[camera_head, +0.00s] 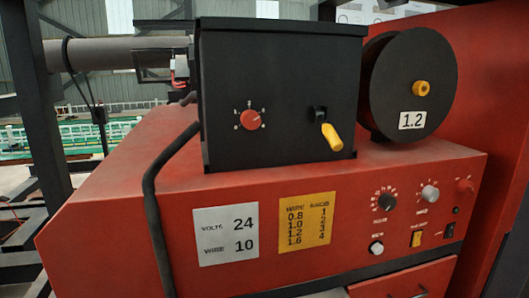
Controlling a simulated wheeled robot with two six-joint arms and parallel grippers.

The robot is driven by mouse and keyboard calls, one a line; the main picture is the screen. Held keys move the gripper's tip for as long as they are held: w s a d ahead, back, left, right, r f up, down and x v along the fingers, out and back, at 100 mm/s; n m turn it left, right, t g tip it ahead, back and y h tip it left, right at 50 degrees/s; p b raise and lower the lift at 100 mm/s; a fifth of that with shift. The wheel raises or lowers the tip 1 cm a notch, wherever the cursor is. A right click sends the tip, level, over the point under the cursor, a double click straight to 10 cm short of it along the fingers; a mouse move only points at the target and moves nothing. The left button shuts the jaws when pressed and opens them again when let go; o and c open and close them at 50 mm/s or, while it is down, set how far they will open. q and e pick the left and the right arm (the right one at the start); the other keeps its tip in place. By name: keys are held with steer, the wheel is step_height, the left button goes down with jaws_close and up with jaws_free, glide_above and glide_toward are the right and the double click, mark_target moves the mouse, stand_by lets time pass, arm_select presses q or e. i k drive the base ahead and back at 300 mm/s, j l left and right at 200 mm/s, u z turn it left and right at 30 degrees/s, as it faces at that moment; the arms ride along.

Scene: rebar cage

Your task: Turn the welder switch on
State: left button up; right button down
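The red welder (120,225) fills the middle of the view, its front panel facing me. Neither of my grippers is in view.
A black feeder box (280,80) with a red dial (250,119) and a yellow-handled lever (332,137) stands on the welder. A black spool (412,80) is beside it. A black cable (152,205) hangs down the front left. The space before the switches looks clear.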

mark_target(465, 186)
steer(key=z, duration=1.25)
